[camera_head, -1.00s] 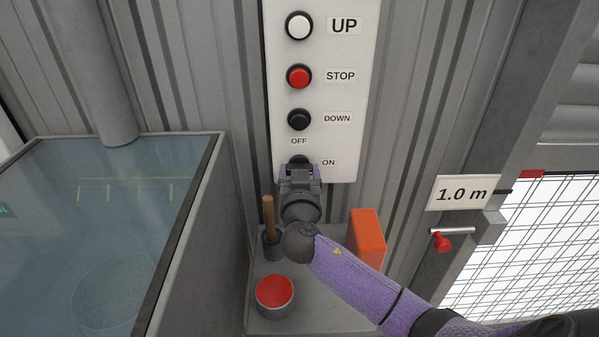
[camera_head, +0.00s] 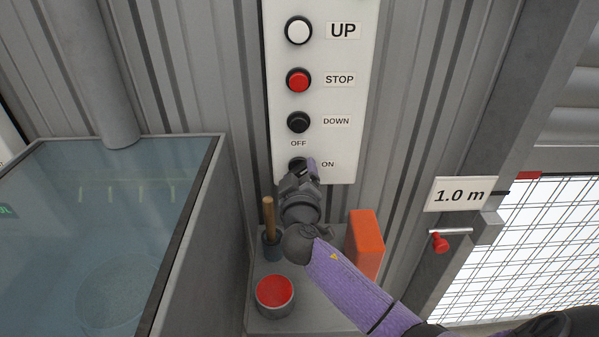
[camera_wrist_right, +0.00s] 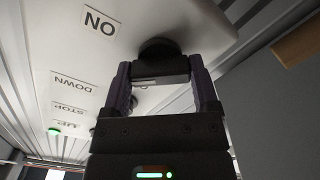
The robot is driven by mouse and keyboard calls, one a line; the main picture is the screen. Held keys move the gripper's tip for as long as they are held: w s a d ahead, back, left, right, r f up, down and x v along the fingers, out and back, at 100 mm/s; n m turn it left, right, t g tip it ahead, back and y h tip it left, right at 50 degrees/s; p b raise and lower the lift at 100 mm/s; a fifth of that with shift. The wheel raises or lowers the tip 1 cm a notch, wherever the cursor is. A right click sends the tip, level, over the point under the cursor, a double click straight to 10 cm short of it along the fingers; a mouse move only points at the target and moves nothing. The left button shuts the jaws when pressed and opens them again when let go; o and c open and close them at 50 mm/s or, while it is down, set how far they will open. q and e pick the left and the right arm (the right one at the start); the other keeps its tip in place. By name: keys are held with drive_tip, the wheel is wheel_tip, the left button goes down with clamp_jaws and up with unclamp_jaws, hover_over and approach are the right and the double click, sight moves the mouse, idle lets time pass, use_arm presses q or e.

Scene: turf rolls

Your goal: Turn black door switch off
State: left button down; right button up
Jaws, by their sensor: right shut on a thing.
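The black door switch (camera_head: 296,162) is the lowest control on the white panel, between the OFF label (camera_head: 298,143) and the ON label (camera_head: 327,164). My right gripper (camera_head: 299,172) is at the switch and partly covers it, so the way its handle points is hard to tell in the head view. In the right wrist view the gripper's two purple fingers (camera_wrist_right: 161,84) are on either side of the switch's dark handle (camera_wrist_right: 160,70), shut on it. The round base of the switch (camera_wrist_right: 158,48) shows behind. My left gripper is not in view.
Above the switch are the white UP button (camera_head: 298,30), red STOP button (camera_head: 298,79) and black DOWN button (camera_head: 298,121). Below are a wooden-handled tool (camera_head: 269,218), an orange block (camera_head: 365,240) and a red-topped round object (camera_head: 274,291). A glass-topped tank (camera_head: 170,235) stands left.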

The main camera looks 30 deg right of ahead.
drive_tip(key=n+p, duration=0.1)
drive_tip(key=n, duration=0.5)
drive_tip(key=shift+r+p, duration=0.1)
drive_tip(key=shift+p, duration=0.25)
drive_tip(key=n, duration=0.3)
drive_tip(key=shift+p, duration=0.4)
drive_tip(key=shift+n, duration=0.4)
drive_tip(key=o, duration=1.1)
